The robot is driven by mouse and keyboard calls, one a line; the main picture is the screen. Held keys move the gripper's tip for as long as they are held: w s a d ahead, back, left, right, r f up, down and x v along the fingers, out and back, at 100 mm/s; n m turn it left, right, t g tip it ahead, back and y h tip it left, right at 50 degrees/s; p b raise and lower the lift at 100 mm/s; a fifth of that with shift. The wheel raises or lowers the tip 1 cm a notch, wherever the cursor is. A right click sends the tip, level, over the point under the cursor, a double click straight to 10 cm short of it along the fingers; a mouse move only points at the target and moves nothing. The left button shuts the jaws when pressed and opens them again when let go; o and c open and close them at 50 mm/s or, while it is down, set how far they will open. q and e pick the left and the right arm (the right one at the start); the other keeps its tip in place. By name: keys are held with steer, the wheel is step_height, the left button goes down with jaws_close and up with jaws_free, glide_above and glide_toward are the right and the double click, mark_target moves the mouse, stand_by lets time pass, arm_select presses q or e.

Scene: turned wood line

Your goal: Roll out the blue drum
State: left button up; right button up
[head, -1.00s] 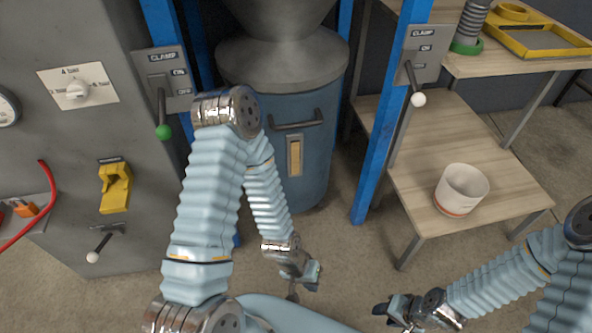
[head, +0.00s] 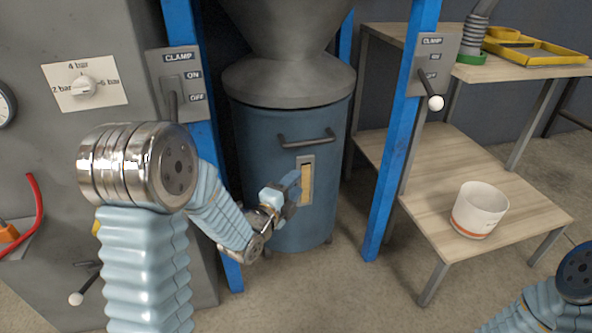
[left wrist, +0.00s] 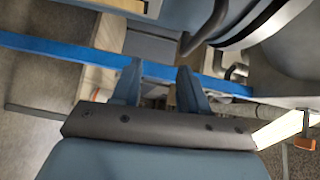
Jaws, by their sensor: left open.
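The blue drum (head: 262,150) stands upright on the floor between two blue posts, under a grey cone-shaped hopper and lid (head: 288,75). A dark bar handle (head: 307,138) is on its front, with an upright yellowish gauge strip (head: 307,184) below. My left gripper (head: 292,188) is in front of the drum, below the handle and by the strip. In the left wrist view its two fingers (left wrist: 156,80) are apart with nothing between them. The left clamp lever (head: 173,105) is partly hidden by my arm. The right clamp lever (head: 431,90) points down towards OFF. My right gripper is out of view.
The blue right post (head: 398,130) stands between the drum and a wooden two-level table (head: 440,170). A white pot (head: 480,209) sits on its lower shelf. A grey cabinet (head: 60,150) with a pressure dial (head: 84,87) is at left. The floor before the drum is clear.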

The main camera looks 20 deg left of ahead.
mark_target(314, 140)
arm_select(q)
steer(key=w+r, duration=0.2)
steer(key=w, duration=0.2)
steer(key=w+d+r+m+t, duration=0.1)
steer(key=w, duration=0.3)
steer(key=w+r+m, duration=0.1)
steer(key=w+r, duration=0.1)
steer(key=w, duration=0.2)
steer(key=shift+w+d+r+t, duration=0.2)
steer(key=shift+r+t, duration=0.1)
steer(key=shift+t, duration=0.1)
jaws_close()
